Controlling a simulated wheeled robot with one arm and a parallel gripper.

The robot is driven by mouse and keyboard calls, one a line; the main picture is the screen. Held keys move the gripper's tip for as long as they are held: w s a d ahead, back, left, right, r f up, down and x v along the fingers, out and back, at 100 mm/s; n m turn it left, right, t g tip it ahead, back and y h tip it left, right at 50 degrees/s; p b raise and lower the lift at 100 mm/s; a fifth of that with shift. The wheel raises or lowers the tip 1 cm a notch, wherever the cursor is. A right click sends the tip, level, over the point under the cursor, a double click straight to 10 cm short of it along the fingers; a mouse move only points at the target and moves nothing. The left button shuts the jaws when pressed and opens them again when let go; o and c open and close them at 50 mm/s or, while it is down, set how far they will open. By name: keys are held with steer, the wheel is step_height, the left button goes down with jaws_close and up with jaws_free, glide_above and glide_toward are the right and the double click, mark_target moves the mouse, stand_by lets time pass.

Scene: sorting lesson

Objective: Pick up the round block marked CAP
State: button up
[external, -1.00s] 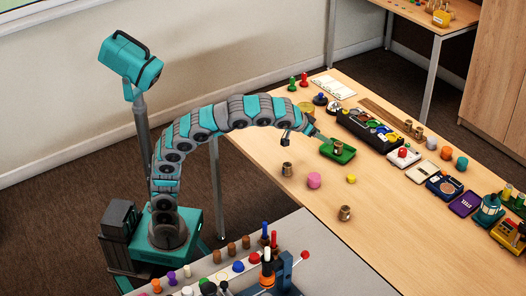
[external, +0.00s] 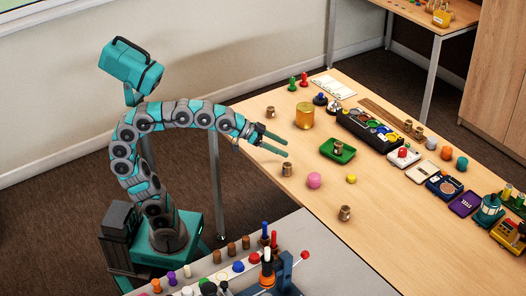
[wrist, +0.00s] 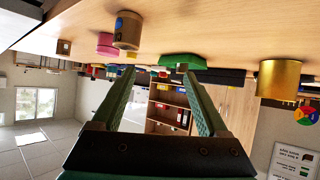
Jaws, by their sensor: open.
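Several small brown round blocks stand on the wooden table, and no CAP lettering is legible on any of them. One block (external: 286,170) stands just in front of my gripper (external: 279,147). Another block (external: 345,213) is near the table's front edge, one (external: 338,147) is in the green tray (external: 347,157), and one (external: 270,112) is at the back left. My gripper is open and empty, its fingers pointing right toward the tray. In the upside-down wrist view, a brown block (wrist: 127,30) with a blue mark is left of my fingers (wrist: 158,70).
A pink round block (external: 314,180) and a yellow block (external: 351,179) stand in front of the tray. A large gold cylinder (external: 305,116) stands behind it. A black sorting box (external: 368,131) lies to the right.

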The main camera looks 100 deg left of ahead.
mark_target(287, 164)
steer(key=d+f, duration=0.1)
steer(key=s+d+f+m+t+h, duration=0.1)
steer(key=d, duration=0.1)
steer(key=s+d+f+m, duration=0.1)
steer(key=shift+s+d+f+b, duration=0.15)
steer(key=shift+d+f+b, duration=0.15)
steer(key=shift+d, duration=0.1)
steer(key=shift+t, duration=0.3)
steer(key=shift+r+x, duration=0.15)
steer(key=shift+x, duration=1.25)
steer(key=shift+r+x, duration=0.15)
steer(key=shift+x, duration=1.3)
steer(key=shift+a, duration=0.1)
steer(key=shift+c, duration=0.3)
jaws_close()
